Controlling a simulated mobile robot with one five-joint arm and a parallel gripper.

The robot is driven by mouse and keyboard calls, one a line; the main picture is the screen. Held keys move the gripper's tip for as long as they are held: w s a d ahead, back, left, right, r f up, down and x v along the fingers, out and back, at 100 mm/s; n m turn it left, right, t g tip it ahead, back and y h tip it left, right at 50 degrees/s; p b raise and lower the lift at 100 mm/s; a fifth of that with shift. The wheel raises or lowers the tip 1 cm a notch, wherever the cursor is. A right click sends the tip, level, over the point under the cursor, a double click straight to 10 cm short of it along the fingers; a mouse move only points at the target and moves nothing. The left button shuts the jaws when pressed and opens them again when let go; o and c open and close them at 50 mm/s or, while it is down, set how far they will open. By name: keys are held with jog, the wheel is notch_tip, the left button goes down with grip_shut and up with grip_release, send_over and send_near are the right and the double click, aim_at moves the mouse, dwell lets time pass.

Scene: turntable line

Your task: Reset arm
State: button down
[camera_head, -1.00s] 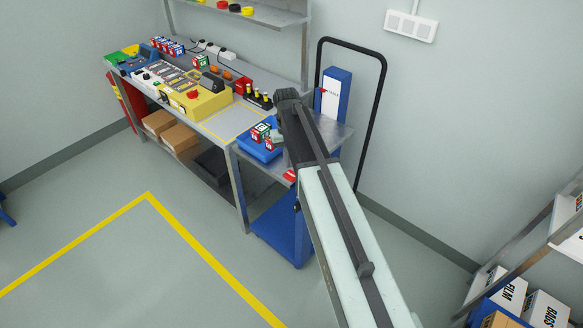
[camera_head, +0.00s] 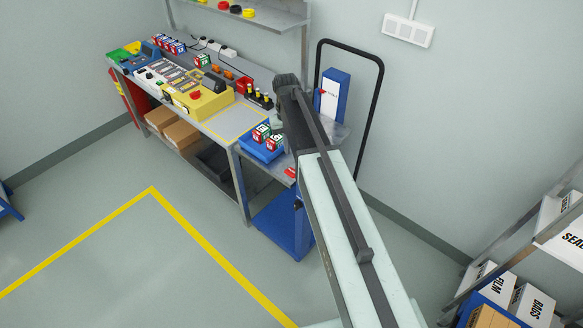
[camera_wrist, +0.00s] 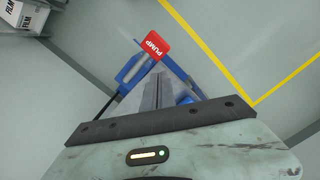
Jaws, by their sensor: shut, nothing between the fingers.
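My arm (camera_head: 338,212) reaches up from the bottom right in the head view, its dark wrist end beside the right end of the workbench. The arm mostly hides my gripper there. In the wrist view my gripper (camera_wrist: 158,82) is shut and empty, its dark fingers together. It points toward a blue cart with a red PUMP label (camera_wrist: 151,47) lying beyond the fingertips. No object is in the fingers.
A yellow machine (camera_head: 205,104) sits on the bench. Shelves with boxes (camera_head: 495,287) stand at lower right.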

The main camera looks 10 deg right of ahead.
aim_at(292, 172)
jog(key=shift+f, duration=0.1)
dwell(0.3)
jog(key=s+f+b, duration=0.2)
jog(key=s, duration=0.1)
jog(key=s+f+b, duration=0.1)
jog(key=shift+s, duration=0.3)
jog(key=s+f+t+b, duration=0.1)
jog(key=s, duration=1.2)
jog(key=shift+f+b, duration=0.35)
